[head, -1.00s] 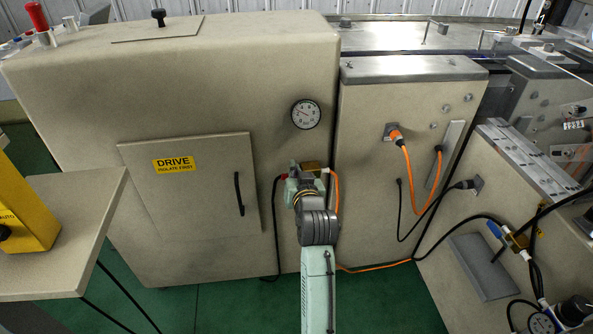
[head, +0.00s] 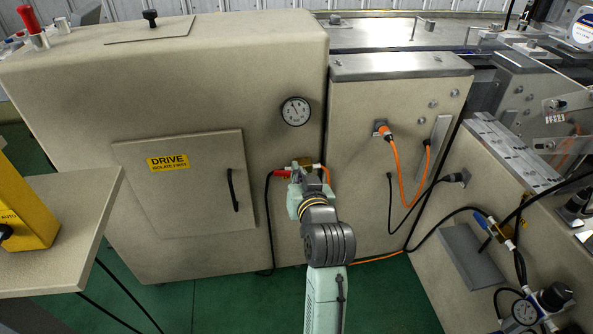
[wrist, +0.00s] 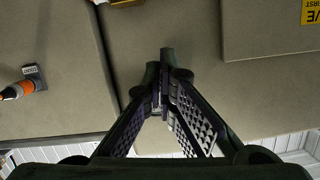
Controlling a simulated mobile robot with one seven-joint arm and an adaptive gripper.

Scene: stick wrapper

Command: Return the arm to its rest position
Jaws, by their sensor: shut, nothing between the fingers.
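My arm (head: 325,245) rises from the bottom middle of the head view, in front of the beige machine. Its end points toward the machine front, near the seam between the two cabinets, and the arm hides the gripper's fingers there. In the wrist view my gripper (wrist: 163,85) shows with its two dark fingers drawn together at the tips. Nothing is between them. Beige panels fill the view beyond the fingertips, apart from them as far as I can tell.
The drive cabinet (head: 80,110) has a door (head: 190,200) and a gauge (head: 295,111). Orange cables (head: 397,165) and black cables hang on the right cabinet (head: 350,130). A beige table (head: 75,215) with a yellow box (head: 25,215) stands left.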

